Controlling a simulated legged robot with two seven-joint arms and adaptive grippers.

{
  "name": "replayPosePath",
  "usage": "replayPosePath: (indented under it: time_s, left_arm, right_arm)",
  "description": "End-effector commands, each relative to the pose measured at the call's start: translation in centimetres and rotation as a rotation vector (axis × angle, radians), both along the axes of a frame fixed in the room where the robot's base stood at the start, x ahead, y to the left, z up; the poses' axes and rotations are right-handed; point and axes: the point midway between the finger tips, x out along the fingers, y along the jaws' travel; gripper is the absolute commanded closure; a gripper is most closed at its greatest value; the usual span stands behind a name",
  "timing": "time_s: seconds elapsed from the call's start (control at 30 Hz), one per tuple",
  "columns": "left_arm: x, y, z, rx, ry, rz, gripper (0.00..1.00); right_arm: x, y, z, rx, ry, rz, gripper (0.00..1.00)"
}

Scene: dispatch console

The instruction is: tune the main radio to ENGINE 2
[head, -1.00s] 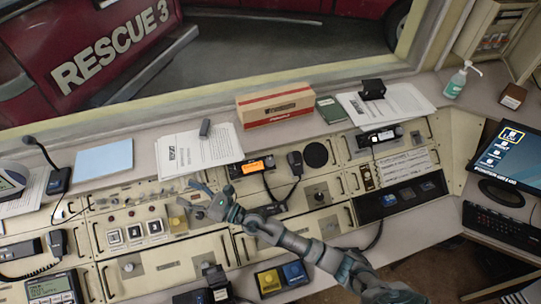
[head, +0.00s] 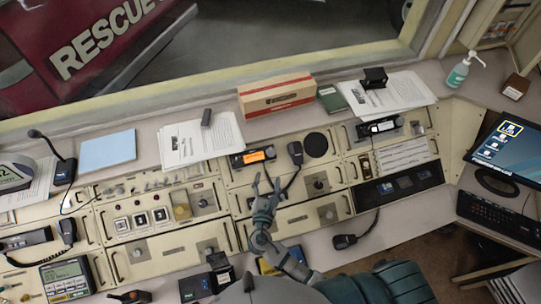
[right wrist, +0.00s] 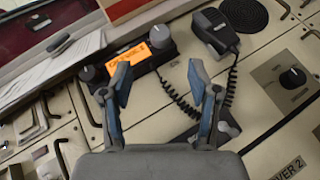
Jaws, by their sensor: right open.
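The main radio appears to be the small black unit with a lit orange display (head: 253,157), set at the top of the console. It also shows in the right wrist view (right wrist: 130,56), with a grey round knob (right wrist: 160,37) at the display's right and another knob at its left. The display text is too small to read. My right gripper (head: 266,183) is open and empty, just below the radio in the head view. Its two fingers (right wrist: 160,82) are spread below the display in the right wrist view, seemingly touching nothing. My left gripper is not in view.
A hand microphone (right wrist: 215,30) with a coiled cord hangs right of the radio. A round speaker (head: 316,145) and a panel knob (head: 318,184) lie further right. Papers (head: 190,140) and a cardboard box (head: 278,97) rest on the ledge behind.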

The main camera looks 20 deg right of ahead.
Motion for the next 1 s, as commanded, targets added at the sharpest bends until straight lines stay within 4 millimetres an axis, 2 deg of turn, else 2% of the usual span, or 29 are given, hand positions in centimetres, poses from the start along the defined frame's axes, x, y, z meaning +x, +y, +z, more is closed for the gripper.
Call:
replayPosePath:
  time_s: [0.03,0.2,0.4,0.6,0.87,1.0]
  left_arm:
    - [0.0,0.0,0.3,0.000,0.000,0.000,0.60]
    - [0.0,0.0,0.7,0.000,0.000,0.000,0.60]
    - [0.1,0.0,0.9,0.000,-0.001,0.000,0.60]
    - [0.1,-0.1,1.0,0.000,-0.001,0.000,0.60]
    - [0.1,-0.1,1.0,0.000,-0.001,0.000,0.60]
    - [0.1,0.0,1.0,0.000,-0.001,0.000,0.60]
  right_arm:
    - [1.2,-0.5,0.2,-0.003,-0.003,0.000,0.39]
    - [5.0,-1.9,0.2,-0.002,-0.003,0.000,0.39]
    - [8.1,-3.1,0.1,-0.001,-0.001,0.002,0.39]
    - [9.4,-3.6,0.0,0.001,-0.001,0.002,0.39]
    - [9.5,-3.7,0.0,0.001,-0.001,0.002,0.39]
    - [9.5,-3.7,0.0,0.001,-0.001,0.002,0.71]
